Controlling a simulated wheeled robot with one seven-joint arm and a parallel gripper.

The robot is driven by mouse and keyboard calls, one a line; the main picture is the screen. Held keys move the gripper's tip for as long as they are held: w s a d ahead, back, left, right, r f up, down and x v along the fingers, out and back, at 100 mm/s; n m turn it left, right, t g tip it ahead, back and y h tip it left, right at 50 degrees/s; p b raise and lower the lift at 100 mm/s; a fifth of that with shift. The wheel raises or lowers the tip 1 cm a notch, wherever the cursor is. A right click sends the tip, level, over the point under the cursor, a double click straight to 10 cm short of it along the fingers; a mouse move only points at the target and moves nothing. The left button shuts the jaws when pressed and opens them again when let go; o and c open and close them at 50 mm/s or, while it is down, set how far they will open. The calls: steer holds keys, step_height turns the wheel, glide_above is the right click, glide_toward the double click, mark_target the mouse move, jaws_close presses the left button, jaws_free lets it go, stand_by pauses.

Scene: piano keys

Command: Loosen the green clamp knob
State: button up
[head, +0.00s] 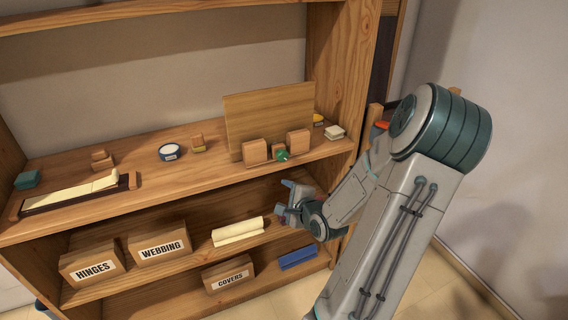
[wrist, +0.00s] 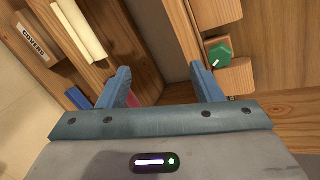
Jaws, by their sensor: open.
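The green clamp knob (head: 282,156) sits on the front of a small wooden block between two larger wooden blocks, at the shelf's front edge in the head view. An upright wooden board (head: 268,112) stands behind these blocks. In the wrist view the green knob (wrist: 220,55) is many-sided with a pale mark, and lies beyond and right of the right fingertip. My gripper (head: 287,198) is below the shelf edge, apart from the knob. In the wrist view my gripper (wrist: 160,80) has its two blue fingers wide apart, with nothing between them.
Labelled boxes for hinges (head: 93,264), webbing (head: 160,245) and covers (head: 228,275) stand on lower shelves. A cream roll (head: 238,231) and a blue block (head: 298,257) lie nearby.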

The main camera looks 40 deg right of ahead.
mark_target(283, 157)
steer(key=s+d+r+m+t+h, duration=0.25)
steer(key=d+m+t, duration=0.2)
steer(key=m, duration=0.25)
steer(key=x, duration=0.6)
steer(key=b+x, duration=0.1)
steer(key=x, duration=0.6)
steer(key=shift+w+d+r, duration=0.2)
steer(key=shift+d, duration=0.05)
steer(key=c, duration=1)
